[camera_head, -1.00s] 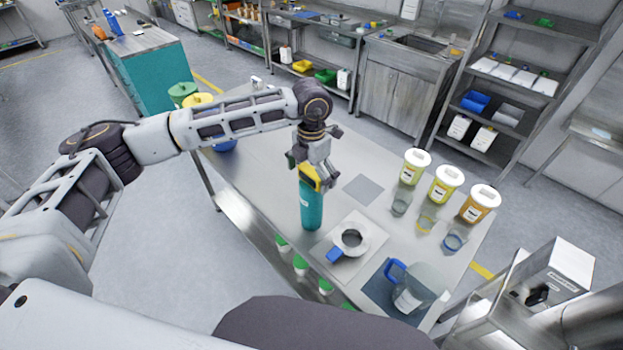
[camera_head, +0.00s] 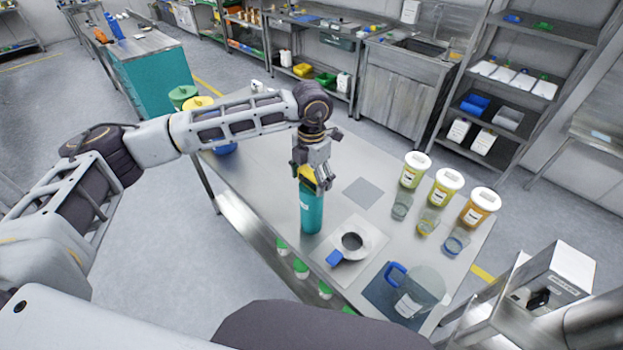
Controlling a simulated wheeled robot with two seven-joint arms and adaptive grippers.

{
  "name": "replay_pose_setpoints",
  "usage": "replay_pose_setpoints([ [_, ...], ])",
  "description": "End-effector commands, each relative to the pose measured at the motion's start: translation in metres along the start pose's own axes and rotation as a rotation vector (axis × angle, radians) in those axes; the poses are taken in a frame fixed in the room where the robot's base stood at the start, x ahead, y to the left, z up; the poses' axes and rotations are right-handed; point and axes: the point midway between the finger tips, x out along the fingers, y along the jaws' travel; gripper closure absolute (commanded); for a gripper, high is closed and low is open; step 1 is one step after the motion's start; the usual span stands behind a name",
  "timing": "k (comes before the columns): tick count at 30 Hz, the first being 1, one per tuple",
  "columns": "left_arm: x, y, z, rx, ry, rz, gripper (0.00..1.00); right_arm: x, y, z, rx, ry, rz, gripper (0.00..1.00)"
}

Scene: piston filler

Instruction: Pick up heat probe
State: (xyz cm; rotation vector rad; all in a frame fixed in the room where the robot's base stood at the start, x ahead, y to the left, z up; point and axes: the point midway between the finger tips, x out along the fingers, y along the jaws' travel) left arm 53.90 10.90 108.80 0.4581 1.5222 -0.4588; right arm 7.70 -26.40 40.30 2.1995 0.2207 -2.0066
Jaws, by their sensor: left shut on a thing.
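The heat probe appears to be the yellow piece (camera_head: 306,174) at the top of a teal cylinder (camera_head: 312,212) with a white label. The cylinder stands upright on the near left part of the steel table. My left gripper (camera_head: 313,181) points down from above and is shut on the yellow piece, whose upper part is largely hidden by the fingers. I cannot tell whether the yellow piece is separate from the cylinder. My right gripper is not in view.
On the steel table (camera_head: 262,165), a white plate with a dark round opening (camera_head: 372,238) lies right of the cylinder. A blue-handled clear jug (camera_head: 425,288) stands nearer the front. White-lidded jars (camera_head: 445,187) and clear beakers stand along the right. A grey square (camera_head: 363,192) lies behind.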

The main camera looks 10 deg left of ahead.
Motion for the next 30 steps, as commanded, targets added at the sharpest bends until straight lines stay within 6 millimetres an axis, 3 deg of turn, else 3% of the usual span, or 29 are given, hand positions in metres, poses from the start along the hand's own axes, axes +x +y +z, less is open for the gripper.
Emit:
replay_pose_setpoints([
  [11,-0.034,0.0,0.001,0.0,-0.004,0.001,0.53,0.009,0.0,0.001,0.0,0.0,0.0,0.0],
  [30,-0.167,-0.001,0.001,0.001,-0.005,0.001,0.53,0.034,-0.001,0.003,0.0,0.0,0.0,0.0],
])
